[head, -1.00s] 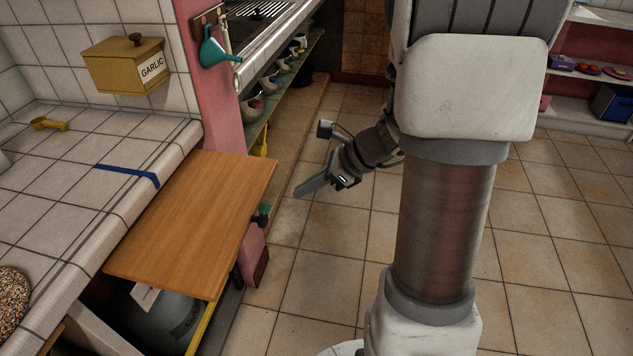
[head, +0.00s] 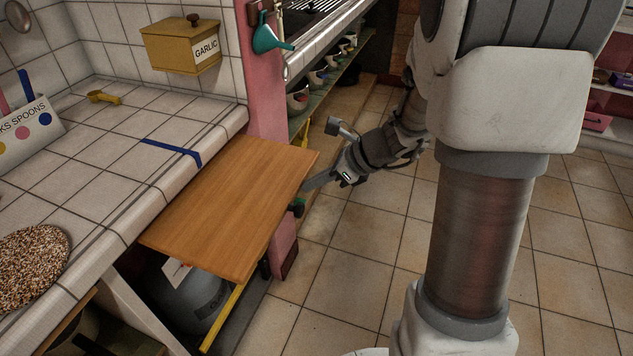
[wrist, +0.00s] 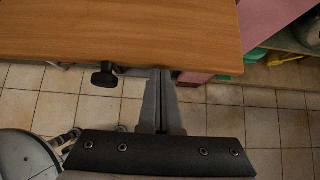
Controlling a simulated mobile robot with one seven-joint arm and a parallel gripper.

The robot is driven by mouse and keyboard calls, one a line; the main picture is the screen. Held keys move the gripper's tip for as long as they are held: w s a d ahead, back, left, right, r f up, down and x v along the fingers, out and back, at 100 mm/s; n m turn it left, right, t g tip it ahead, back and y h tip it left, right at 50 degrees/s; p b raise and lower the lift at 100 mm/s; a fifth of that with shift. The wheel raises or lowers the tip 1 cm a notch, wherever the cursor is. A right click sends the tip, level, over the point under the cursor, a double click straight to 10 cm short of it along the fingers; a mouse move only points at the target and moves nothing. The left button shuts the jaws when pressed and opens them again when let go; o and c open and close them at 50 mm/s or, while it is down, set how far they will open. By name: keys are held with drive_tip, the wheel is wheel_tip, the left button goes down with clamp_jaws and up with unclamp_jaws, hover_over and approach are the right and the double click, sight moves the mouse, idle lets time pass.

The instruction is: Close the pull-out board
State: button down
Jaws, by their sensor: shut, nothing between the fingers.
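The pull-out board (head: 235,205) is a flat wooden panel that sticks out from under the tiled counter in the head view. In the wrist view the board (wrist: 110,28) fills the top left. My gripper (head: 308,186) is at the board's outer edge, near its far corner. In the wrist view my gripper (wrist: 162,75) is shut and empty, its fingertips at the board's edge. They look in contact with it or very close; I cannot tell which.
The tiled counter (head: 100,150) carries a blue strip, a yellow object, a spoon box and a speckled round mat. A grey gas bottle (head: 195,300) stands under the board. A dark knob (wrist: 104,75) shows below the board's edge. Open tiled floor lies to the right.

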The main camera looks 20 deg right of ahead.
sight(238, 164)
drive_tip(key=w+a+p, duration=0.1)
drive_tip(key=w+a, duration=0.2)
drive_tip(key=a, duration=0.2)
drive_tip(key=w+a+p, duration=0.1)
drive_tip(key=w+a, duration=0.6)
drive_tip(key=a, duration=0.2)
drive_tip(key=shift+w+a+p, duration=0.25)
drive_tip(key=shift+a+p, duration=0.05)
drive_tip(key=shift+p, duration=0.1)
drive_tip(key=shift+d, duration=0.15)
